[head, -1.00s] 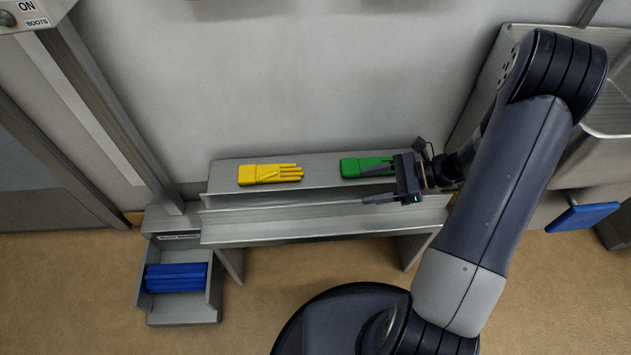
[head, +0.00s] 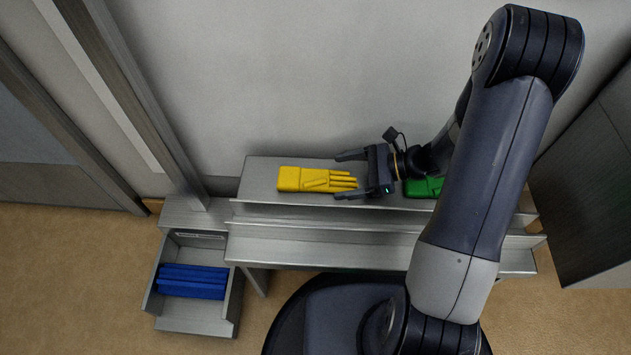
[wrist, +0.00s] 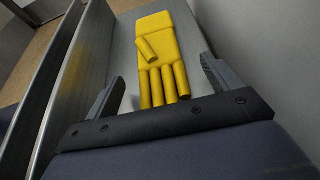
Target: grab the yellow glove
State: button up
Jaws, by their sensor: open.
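The yellow glove (head: 312,179) lies flat on the upper grey shelf, its fingers pointing right toward my gripper. My gripper (head: 343,176) is open and empty, just to the right of the glove, with its fingers reaching left around the glove's fingertips. In the wrist view the glove (wrist: 160,45) lies ahead, and its fingertips sit between the open jaws (wrist: 160,78). The jaws look apart from the glove. A green glove (head: 422,187) lies on the same shelf to the right, partly hidden behind my arm.
The shelf (head: 262,170) runs along a grey wall (head: 300,80), with a raised ledge (head: 270,212) in front. A grey bin (head: 205,320) holding blue items (head: 192,281) stands at lower left. A metal post (head: 150,110) rises at left. The shelf left of the glove is clear.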

aim_at(318, 180)
jog(key=shift+b+x, duration=0.35)
jog(key=shift+x, duration=1.15)
jog(key=shift+s+d, duration=0.1)
jog(key=shift+c, duration=0.2)
jog(key=c, duration=1)
